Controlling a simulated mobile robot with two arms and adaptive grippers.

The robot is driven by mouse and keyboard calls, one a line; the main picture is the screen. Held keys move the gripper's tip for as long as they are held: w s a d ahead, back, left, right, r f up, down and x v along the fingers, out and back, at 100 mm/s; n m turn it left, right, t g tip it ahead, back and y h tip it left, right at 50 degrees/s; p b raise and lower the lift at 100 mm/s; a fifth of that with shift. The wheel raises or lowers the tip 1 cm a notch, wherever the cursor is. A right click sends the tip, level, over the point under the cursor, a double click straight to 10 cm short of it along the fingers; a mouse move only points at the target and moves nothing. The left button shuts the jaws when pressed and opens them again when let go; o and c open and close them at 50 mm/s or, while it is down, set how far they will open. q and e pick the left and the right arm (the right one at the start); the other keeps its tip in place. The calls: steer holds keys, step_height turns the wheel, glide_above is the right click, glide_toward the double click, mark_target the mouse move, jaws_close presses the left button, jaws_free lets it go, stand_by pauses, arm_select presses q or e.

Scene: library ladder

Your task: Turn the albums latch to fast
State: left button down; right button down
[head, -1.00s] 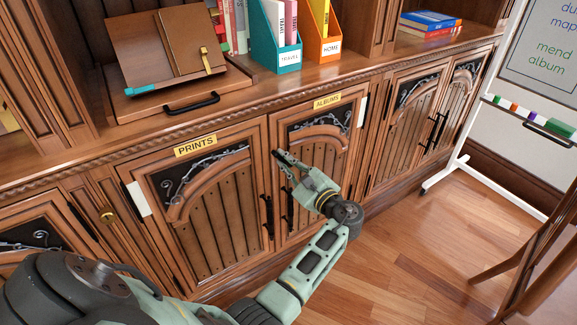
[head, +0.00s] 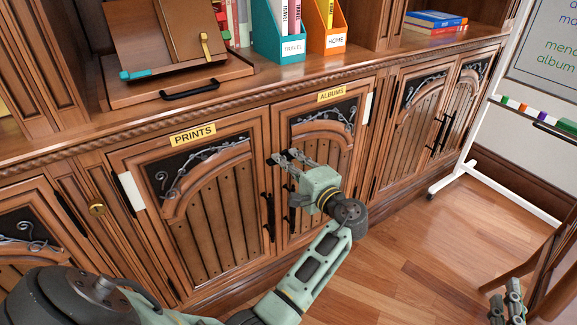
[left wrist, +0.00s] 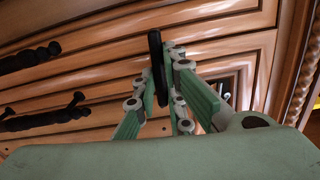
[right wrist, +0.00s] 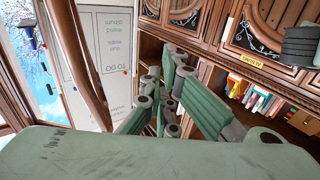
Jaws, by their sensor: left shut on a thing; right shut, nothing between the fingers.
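The albums door (head: 330,165) is closed under its yellow ALBUMS label (head: 331,94) in the head view. My left gripper (head: 281,158) is at the upper left edge of this door. In the left wrist view it is shut on a slim black bar, the albums latch (left wrist: 157,66), which stands nearly upright in that picture. In the head view the fingers largely hide the latch, so its exact setting cannot be read there. My right gripper (head: 511,302) is at the lower right of the head view, away from the cabinet, shut and empty; it also shows in the right wrist view (right wrist: 166,78).
The prints door (head: 205,210) is closed to the left, with a black handle (head: 268,217) beside the albums door's handle. The counter above bears a book stand, a teal file box (head: 278,32) and an orange one (head: 326,28). A whiteboard stand (head: 465,165) and wooden chair are at the right.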

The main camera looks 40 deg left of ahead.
mark_target(280, 130)
arm_select(q)
steer(key=shift+f+n+b, duration=0.2)
steer(key=shift+n+b, duration=0.25)
steer(key=shift+n, duration=0.25)
arm_select(e)
steer(key=shift+s+a+r+t+y, duration=0.15)
steer(key=shift+r+t, duration=0.4)
steer(key=shift+r, duration=0.4)
steer(key=shift+s+r+t+y, duration=0.1)
steer(key=shift+r+t, duration=0.5)
steer(key=shift+r, duration=0.35)
steer(key=shift+s+a+r+t+y, duration=0.15)
steer(key=shift+r+t, duration=0.4)
steer(key=shift+r, duration=0.4)
arm_select(q)
steer(key=shift+d, duration=0.1)
steer(key=c, duration=1.8)
jaws_free()
steer(key=shift+r, duration=0.1)
arm_select(e)
steer(key=shift+d, duration=0.1)
